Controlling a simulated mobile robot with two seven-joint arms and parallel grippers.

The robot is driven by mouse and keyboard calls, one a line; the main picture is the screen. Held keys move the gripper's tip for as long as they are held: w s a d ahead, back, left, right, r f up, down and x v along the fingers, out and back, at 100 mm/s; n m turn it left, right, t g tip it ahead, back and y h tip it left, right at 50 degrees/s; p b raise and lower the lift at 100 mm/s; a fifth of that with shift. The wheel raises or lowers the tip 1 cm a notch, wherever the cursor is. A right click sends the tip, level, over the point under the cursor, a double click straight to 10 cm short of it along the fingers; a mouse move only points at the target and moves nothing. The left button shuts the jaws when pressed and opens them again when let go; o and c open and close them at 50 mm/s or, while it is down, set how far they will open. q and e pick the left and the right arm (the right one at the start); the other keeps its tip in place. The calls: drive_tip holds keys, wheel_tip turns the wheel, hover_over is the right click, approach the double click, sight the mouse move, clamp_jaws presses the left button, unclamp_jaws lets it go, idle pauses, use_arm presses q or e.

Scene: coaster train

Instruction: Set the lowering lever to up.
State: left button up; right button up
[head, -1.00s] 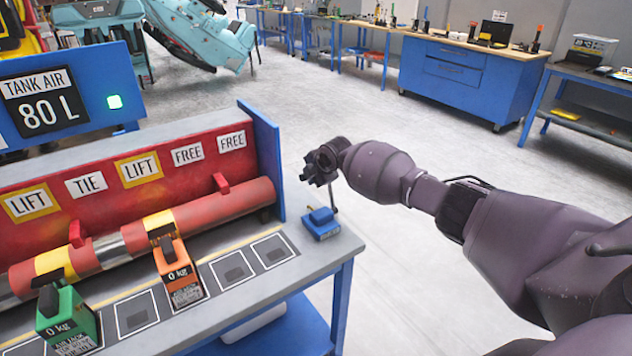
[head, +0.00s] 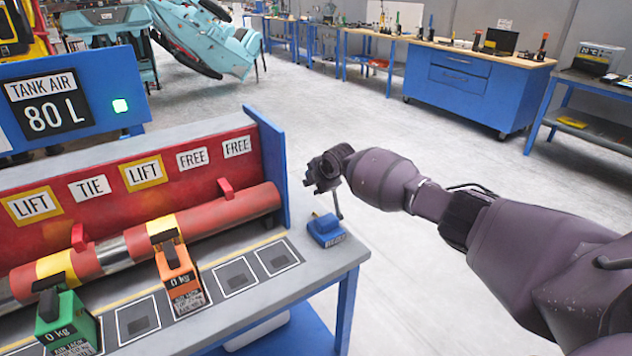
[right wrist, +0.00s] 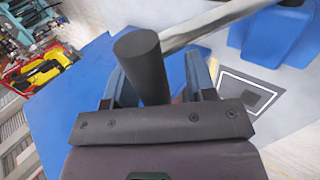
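The lowering lever has a blue base (head: 326,230) at the right end of the workbench. Its thin metal rod (head: 337,203) rises from the base, nearly upright, to my right gripper (head: 322,172). In the right wrist view, the lever's dark cylindrical handle (right wrist: 144,68) and bright rod (right wrist: 205,27) show close up. The handle stands between the two blue fingers of my right gripper (right wrist: 162,85), with gaps beside it; the fingers look open around it. In the head view the gripper hides the handle. My left gripper is not in view.
On the workbench (head: 348,250), a red pipe (head: 205,220) lies before labelled panels. A green jack (head: 66,322) and an orange jack (head: 180,275) stand under it, both reading 0 kg. A display (head: 55,105) reads TANK AIR 80 L. Floor right of the bench is open.

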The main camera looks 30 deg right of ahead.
drive_tip(key=shift+r, duration=0.15)
drive_tip(key=shift+s+d+r, duration=0.1)
drive_tip(key=shift+s+r, duration=0.3)
drive_tip(key=p+v, duration=0.1)
drive_tip(key=v, duration=0.8)
drive_tip(key=shift+s+r+p, duration=0.15)
drive_tip(key=shift+s+p, duration=0.1)
drive_tip(key=shift+p, duration=0.15)
